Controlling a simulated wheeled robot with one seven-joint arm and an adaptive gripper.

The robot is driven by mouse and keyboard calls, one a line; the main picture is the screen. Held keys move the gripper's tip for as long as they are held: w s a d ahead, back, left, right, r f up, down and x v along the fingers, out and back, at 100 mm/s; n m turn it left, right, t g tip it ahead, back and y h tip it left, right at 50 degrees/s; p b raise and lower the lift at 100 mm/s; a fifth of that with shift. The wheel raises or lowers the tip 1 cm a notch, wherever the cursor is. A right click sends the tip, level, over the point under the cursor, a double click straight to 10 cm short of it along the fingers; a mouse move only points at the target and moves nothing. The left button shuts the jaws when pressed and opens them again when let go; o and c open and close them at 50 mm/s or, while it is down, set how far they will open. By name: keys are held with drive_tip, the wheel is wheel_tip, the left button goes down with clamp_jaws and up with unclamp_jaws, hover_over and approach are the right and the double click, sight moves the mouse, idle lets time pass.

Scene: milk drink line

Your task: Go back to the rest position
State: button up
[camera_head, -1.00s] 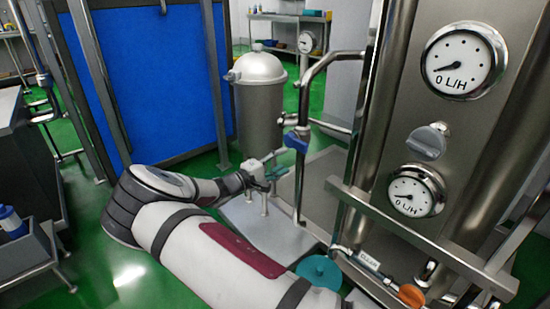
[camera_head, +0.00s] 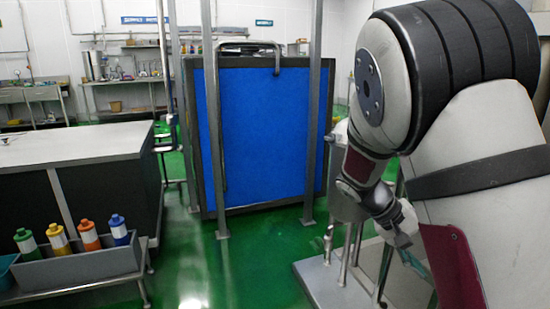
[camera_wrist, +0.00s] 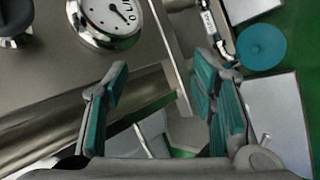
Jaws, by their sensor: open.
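My gripper (camera_wrist: 162,80) is open in the wrist view, its two teal-padded fingers apart with nothing between them. In the head view my gripper (camera_head: 412,258) is small and partly hidden behind my own folded arm, at the lower right. In the wrist view a steel unit with a round dial gauge (camera_wrist: 105,18) lies beyond the left finger, apart from it. A teal disc (camera_wrist: 261,46) is beyond the right finger.
A grey metal platform (camera_head: 318,280) with steel legs stands below my arm. A blue panel (camera_head: 262,140) in a dark frame is in the middle. A counter (camera_head: 75,148) and a bin (camera_head: 80,268) with several coloured bottles are at left. Green floor (camera_head: 235,270) is clear between.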

drive_tip(key=s+a+r+n+t+y, duration=0.1)
drive_tip(key=s+a+r+y, duration=0.3)
drive_tip(key=s, duration=0.7)
drive_tip(key=s+a+r+t+y, duration=0.1)
drive_tip(key=s+a+r+y, duration=0.1)
drive_tip(key=s+a, duration=0.65)
drive_tip(key=s+a+r+n+t+y, duration=0.1)
drive_tip(key=s+a+r+y, duration=0.15)
drive_tip(key=s, duration=1.05)
wheel_tip(320, 180, up, 33)
drive_tip(key=d+t+p, duration=0.1)
drive_tip(key=t+p, duration=0.2)
drive_tip(key=p, duration=2.8)
drive_tip(key=shift+s+n+t, duration=0.25)
drive_tip(key=shift+n+t, duration=0.05)
drive_tip(key=shift+r+y, duration=0.1)
drive_tip(key=shift+y, duration=0.15)
